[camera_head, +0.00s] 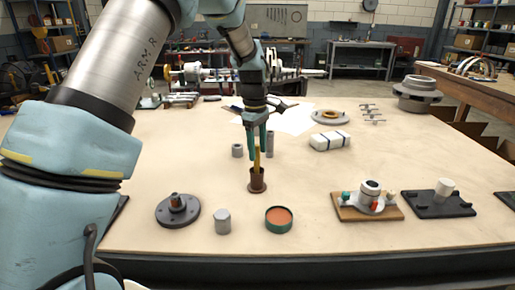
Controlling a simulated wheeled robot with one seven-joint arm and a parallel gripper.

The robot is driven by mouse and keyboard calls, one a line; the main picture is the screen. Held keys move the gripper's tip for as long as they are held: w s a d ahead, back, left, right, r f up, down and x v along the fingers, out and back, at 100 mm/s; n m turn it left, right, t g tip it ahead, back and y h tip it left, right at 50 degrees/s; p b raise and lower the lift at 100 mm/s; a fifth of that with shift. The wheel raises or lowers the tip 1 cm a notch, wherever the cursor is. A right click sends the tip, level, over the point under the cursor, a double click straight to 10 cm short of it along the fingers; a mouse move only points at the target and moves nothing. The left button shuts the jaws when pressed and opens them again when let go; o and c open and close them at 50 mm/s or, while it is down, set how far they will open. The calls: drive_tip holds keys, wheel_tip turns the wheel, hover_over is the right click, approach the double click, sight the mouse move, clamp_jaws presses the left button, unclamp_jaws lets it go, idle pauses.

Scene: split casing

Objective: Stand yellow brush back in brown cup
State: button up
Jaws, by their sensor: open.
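The brown cup (257,184) stands upright near the middle of the table. The yellow brush (257,160) stands roughly upright, its lower end inside the cup and its upper part rising towards my gripper. My gripper (257,155) points down just above the cup. Its two green fingers are open, one on each side of the brush as seen here. I cannot tell whether either finger touches the brush. The brush's lower end is hidden by the cup wall.
Grey cylinders stand behind the cup. In front are a dark flanged part (178,211), a grey hexagonal piece (222,222) and a green-rimmed dish (278,219). A wooden board with fittings (367,203) is right. A white bundle (330,140) lies behind right. Table between is clear.

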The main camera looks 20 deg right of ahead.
wheel_tip(320, 180, up, 11)
drive_tip(key=b, duration=0.2)
drive_tip(key=shift+w+a, duration=0.15)
drive_tip(key=shift+w, duration=0.1)
drive_tip(key=shift+f, duration=0.15)
idle(0.8)
drive_tip(key=a+f+m, duration=0.1)
drive_tip(key=a+f, duration=0.1)
drive_tip(key=a, duration=0.7)
drive_tip(key=a+f+m, duration=0.2)
drive_tip(key=a, duration=0.8)
drive_tip(key=s+a+f+m+t, duration=0.1)
drive_tip(key=s+a+f+m, duration=0.1)
drive_tip(key=s+a, duration=0.3)
drive_tip(key=s+a+f+m+t, duration=0.1)
drive_tip(key=s+a, duration=0.5)
drive_tip(key=a, duration=0.6)
wheel_tip(320, 180, down, 2)
drive_tip(key=shift+s+a+f+m, duration=0.15)
drive_tip(key=shift+a+m, duration=0.1)
drive_tip(key=shift+m, duration=0.45)
